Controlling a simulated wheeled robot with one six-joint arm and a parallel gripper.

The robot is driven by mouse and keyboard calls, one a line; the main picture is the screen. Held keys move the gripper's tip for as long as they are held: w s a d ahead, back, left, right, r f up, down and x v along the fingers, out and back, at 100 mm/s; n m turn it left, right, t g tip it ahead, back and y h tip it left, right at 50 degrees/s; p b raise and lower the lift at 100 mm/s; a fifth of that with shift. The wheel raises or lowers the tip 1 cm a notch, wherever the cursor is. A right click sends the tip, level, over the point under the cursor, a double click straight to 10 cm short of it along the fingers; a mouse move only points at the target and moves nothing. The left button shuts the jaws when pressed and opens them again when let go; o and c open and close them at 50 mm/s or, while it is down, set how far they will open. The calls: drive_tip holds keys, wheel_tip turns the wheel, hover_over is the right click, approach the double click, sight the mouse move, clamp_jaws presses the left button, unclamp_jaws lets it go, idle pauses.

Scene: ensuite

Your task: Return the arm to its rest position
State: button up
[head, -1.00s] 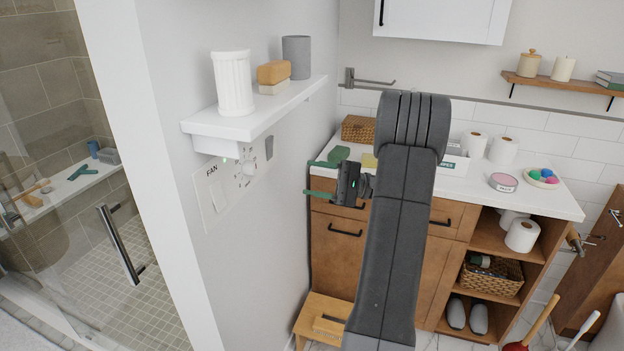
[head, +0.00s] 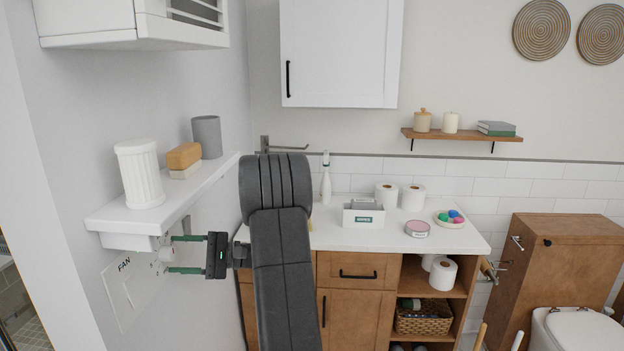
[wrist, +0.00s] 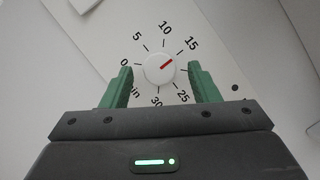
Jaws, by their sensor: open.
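My gripper (head: 186,254) is in front of the fan panel (head: 127,296) on the left wall, below the white shelf. Its two green fingers are spread apart and point at the wall. In the wrist view my gripper (wrist: 160,85) has its fingers on either side of a white timer dial (wrist: 158,68); I cannot tell whether they touch it. Nothing is held between the fingers. My dark arm covers part of the counter in the head view.
The white shelf (head: 200,183) juts out just above my gripper, carrying a white fluted cup (head: 139,174), a soap or brush block (head: 184,158) and a grey cup (head: 207,137). The counter (head: 370,232) with a cabinet stands to the right. A white wall cabinet (head: 340,52) hangs above.

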drive_tip(key=shift+s+a+r, duration=0.1)
drive_tip(key=shift+a, duration=0.3)
drive_tip(key=shift+d, duration=0.15)
